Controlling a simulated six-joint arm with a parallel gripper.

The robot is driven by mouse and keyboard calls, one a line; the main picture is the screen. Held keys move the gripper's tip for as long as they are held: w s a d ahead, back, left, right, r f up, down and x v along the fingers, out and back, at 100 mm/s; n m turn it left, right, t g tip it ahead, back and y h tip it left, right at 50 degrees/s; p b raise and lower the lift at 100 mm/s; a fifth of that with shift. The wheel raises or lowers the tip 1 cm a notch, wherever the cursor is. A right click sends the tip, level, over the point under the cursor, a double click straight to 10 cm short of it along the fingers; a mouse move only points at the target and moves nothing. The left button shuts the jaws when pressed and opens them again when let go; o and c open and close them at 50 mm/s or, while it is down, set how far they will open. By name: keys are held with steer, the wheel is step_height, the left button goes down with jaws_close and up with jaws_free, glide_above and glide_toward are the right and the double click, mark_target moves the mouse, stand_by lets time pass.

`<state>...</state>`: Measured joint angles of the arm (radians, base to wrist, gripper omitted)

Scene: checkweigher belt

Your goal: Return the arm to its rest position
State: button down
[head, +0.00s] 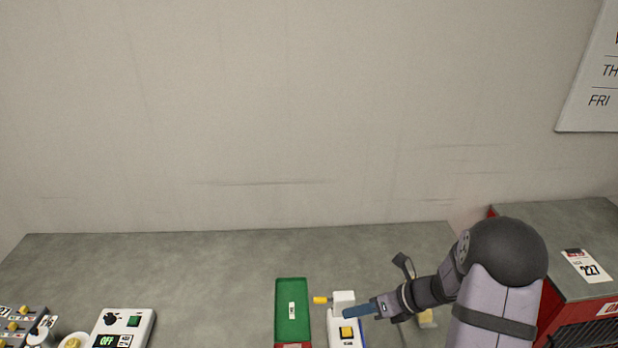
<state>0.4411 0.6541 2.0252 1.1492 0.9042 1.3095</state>
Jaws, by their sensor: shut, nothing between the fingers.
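My gripper (363,309) is at the lower middle right of the head view, at the end of my grey and black arm. Its blue fingers are shut with nothing between them and point left. They show in front of or above a white device (343,298) that has a yellow button. I cannot tell whether the fingertips touch the device. My arm bends down from a dark round joint at the right.
A green tray (292,285) with a small label lies left of the white device. A white control box (124,323) reading OFF and several small parts are at the lower left. A red cabinet (506,234) with a grey top stands at the right. The grey table's back is clear.

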steer(key=s+f+n+g, duration=0.1)
steer(key=s+n, duration=0.2)
steer(key=n, duration=0.1)
steer(key=s+f+n+g+h, duration=0.1)
steer(key=s+f+n, duration=0.1)
steer(key=s+n, duration=0.1)
steer(key=s+d+f+n+g, duration=0.1)
steer(key=s+n, duration=0.1)
steer(key=n, duration=0.3)
steer(key=shift+s+d+f, duration=0.1)
steer(key=shift+s+f, duration=0.15)
steer(key=shift+s, duration=0.15)
steer(key=s+d+r+n+g+h+b, duration=0.1)
steer(key=s+d+r+n+g+h, duration=0.15)
steer(key=s+n, duration=0.5)
steer(key=s+d+r+n+g+h, duration=0.1)
steer(key=s+n+h, duration=0.3)
steer(key=s+n, duration=0.35)
steer(key=w+a+r+n+t+b, duration=0.1)
steer(key=w+a+r+n+t, duration=0.1)
steer(key=w+a+r+n, duration=0.2)
steer(key=shift+w+a+r+t+h, duration=0.15)
steer(key=shift+w+r+t+h, duration=0.1)
steer(key=shift+t+h, duration=0.15)
